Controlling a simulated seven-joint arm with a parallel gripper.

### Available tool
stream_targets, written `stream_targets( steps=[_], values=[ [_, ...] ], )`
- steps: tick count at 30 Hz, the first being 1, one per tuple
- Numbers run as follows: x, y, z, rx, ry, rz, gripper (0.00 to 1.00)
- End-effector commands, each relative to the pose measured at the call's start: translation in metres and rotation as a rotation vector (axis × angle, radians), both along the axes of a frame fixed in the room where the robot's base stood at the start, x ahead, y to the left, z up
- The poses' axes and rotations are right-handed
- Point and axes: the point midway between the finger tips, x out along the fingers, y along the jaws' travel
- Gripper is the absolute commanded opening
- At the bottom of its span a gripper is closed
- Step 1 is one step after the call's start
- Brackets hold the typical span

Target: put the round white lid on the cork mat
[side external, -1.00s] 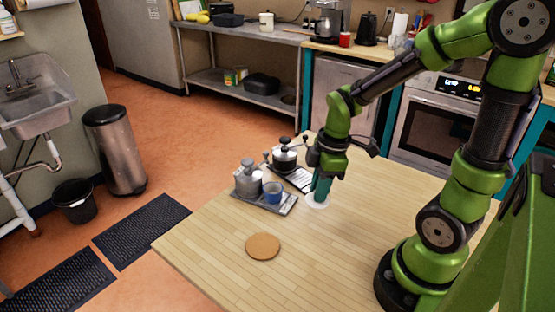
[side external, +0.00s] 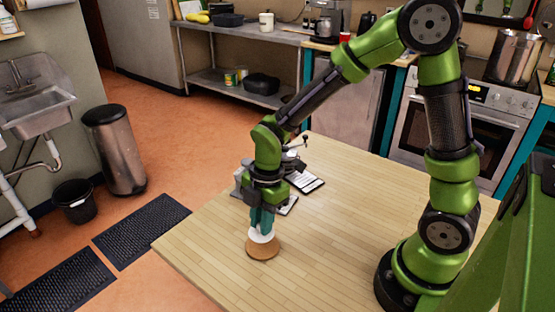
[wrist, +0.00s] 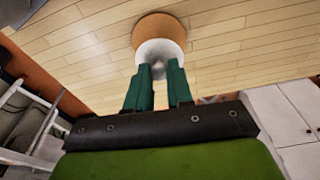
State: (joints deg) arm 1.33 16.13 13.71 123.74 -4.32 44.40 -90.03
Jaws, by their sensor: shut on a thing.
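The round white lid (side external: 262,236) is held between the teal fingertips of my gripper (side external: 262,222), which is shut on it. The cork mat (side external: 262,251) is a round brown disc on the wooden table. The lid is over the cork mat in the side view; I cannot tell whether it touches it. In the wrist view the lid (wrist: 158,52) is at the fingertips of my gripper (wrist: 160,72), and the cork mat (wrist: 160,26) shows beyond it, partly hidden by the lid.
Behind my gripper, a tray (side external: 288,207) and a dark pad (side external: 306,183) with kitchen pieces stand on the table (side external: 330,250), partly hidden by my arm. The table is clear to the right of the mat. Its left edge lies near the mat.

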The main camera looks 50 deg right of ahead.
Motion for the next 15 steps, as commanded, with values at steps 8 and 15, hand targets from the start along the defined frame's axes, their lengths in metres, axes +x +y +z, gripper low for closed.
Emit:
stream_targets(
  steps=[8,15],
  values=[
    [-0.001,0.000,-0.036,-0.001,0.003,-0.003,0.00],
    [-0.001,-0.001,-0.037,-0.001,0.001,-0.003,0.00]
  ],
)
